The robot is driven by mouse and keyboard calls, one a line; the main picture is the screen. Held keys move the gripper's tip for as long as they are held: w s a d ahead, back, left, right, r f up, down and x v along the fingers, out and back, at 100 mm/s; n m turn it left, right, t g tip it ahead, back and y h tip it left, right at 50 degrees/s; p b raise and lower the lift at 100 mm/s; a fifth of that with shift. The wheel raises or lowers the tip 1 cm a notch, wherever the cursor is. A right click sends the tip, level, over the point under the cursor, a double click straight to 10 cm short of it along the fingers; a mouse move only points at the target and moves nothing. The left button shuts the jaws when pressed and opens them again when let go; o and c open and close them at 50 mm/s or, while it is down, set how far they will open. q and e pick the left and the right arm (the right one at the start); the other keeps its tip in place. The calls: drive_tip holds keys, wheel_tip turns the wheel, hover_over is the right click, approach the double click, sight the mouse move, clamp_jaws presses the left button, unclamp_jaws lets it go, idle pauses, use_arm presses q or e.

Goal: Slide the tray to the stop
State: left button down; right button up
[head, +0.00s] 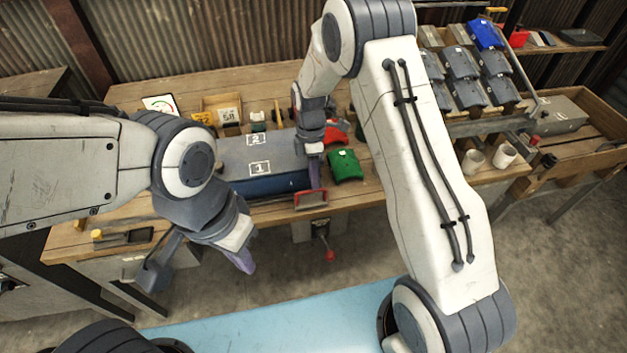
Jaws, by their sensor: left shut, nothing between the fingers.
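A blue-grey box-like tray (263,185) lies on the wooden bench, with white labels "1" and "2" on its flat top. A small red-edged piece (311,199) is at the bench's front edge by the tray's right end; I cannot tell if it is the stop. My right gripper (314,172) points down at the tray's right end; contact is unclear and its finger gap is hidden. My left gripper (243,262) is shut and empty, in front of the bench and apart from the tray.
A green piece (345,166) lies right of the tray, with a red piece (336,134) behind it. Two white cups (504,154) stand further right. A rack of dark pieces (467,93) is at the back right. A dark flat tool (123,238) lies on the bench's left front.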

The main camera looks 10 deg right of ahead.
drive_tip(key=shift+s+f, duration=0.25)
drive_tip(key=shift+f, duration=0.9)
clamp_jaws()
idle(0.6)
